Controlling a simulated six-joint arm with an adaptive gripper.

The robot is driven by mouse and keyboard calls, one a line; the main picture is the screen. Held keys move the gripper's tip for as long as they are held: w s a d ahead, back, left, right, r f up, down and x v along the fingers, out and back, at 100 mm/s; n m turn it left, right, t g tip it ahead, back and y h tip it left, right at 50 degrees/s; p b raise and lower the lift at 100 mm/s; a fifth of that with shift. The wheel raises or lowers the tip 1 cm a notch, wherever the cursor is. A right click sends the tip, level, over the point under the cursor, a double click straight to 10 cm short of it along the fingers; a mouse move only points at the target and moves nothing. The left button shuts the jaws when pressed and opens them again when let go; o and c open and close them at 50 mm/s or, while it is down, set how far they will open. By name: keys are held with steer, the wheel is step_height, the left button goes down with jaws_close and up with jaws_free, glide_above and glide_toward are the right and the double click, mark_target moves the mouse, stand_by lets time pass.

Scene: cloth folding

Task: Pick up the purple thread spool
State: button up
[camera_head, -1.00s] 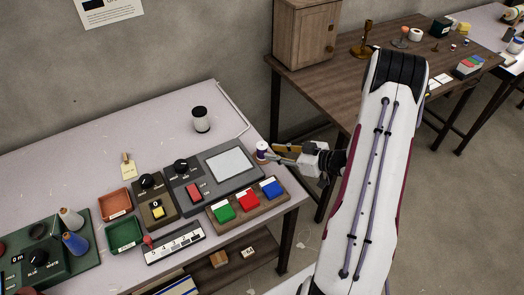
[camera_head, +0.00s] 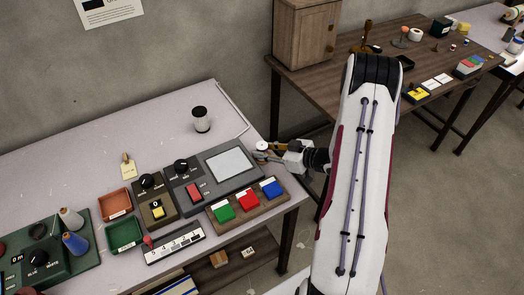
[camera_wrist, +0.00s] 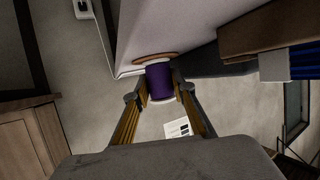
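The purple thread spool (camera_head: 262,146) stands at the right edge of the pale table in the head view, its light top showing. In the wrist view the purple spool (camera_wrist: 160,83) sits between my two fingers, with a light rim at its near end. My gripper (camera_head: 268,150) reaches it from the right. In the wrist view my gripper (camera_wrist: 161,88) has one finger close against each side of the spool, with no clear gap. The spool's lower part is hidden behind my fingers in the head view.
A control box with a pale screen (camera_head: 231,163) and a block of green, red and blue buttons (camera_head: 248,203) lie just left of and below the spool. A dark-lidded jar (camera_head: 201,119) stands farther back. A wooden cabinet (camera_head: 305,35) stands on the brown table behind.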

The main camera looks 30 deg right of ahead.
mark_target(262, 145)
steer(key=shift+w+a+f, duration=0.2)
steer(key=shift+w, duration=0.15)
steer(key=shift+c, duration=0.4)
steer(key=c, duration=0.5)
steer(key=shift+r, duration=0.2)
steer(key=shift+r, duration=4.85)
